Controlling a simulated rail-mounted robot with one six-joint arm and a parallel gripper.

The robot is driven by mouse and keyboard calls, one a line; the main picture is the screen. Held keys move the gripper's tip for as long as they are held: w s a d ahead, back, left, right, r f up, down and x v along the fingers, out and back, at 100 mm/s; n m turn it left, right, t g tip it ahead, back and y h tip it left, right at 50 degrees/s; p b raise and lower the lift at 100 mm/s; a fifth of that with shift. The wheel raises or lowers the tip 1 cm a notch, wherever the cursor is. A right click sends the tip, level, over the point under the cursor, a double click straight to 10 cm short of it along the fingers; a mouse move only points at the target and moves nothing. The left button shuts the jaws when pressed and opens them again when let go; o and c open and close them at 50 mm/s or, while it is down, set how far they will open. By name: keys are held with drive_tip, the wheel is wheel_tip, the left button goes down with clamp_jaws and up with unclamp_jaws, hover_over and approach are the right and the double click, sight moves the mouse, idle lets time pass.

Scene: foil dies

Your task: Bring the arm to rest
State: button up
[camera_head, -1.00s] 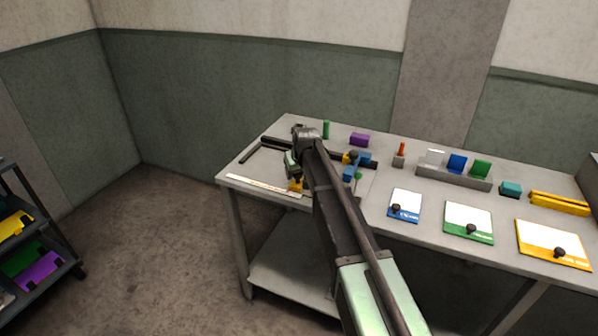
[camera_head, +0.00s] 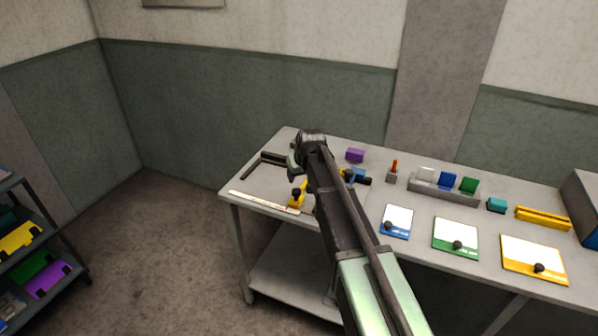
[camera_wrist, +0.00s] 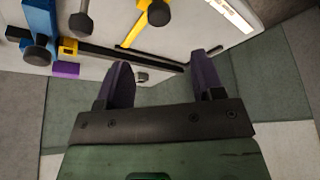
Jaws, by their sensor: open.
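My arm reaches across the head view over the left end of the grey table (camera_head: 262,182). My gripper (camera_wrist: 160,60) shows in the wrist view with two dark purple fingers spread wide and nothing between them. It hangs above the table's edge, with the green wall beyond the fingers.
A dark angled bar (camera_head: 258,166) and a white ruler strip (camera_head: 262,201) lie nearby. A blue knobbed piece (camera_wrist: 38,28) and a purple block (camera_head: 355,155) are close. Knobbed plates (camera_head: 455,237) and a grey holder (camera_head: 445,190) stand right. A shelf rack (camera_head: 35,250) is at left.

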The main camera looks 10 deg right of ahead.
drive_tip(key=shift+f, duration=0.1)
drive_tip(key=s+f+m+g, duration=0.1)
drive_tip(key=s+g, duration=0.3)
drive_tip(key=s, duration=2.8)
drive_tip(key=shift+f+m+g+h, duration=0.15)
drive_tip(key=shift+m+g+h, duration=0.15)
drive_tip(key=shift+m+h, duration=0.15)
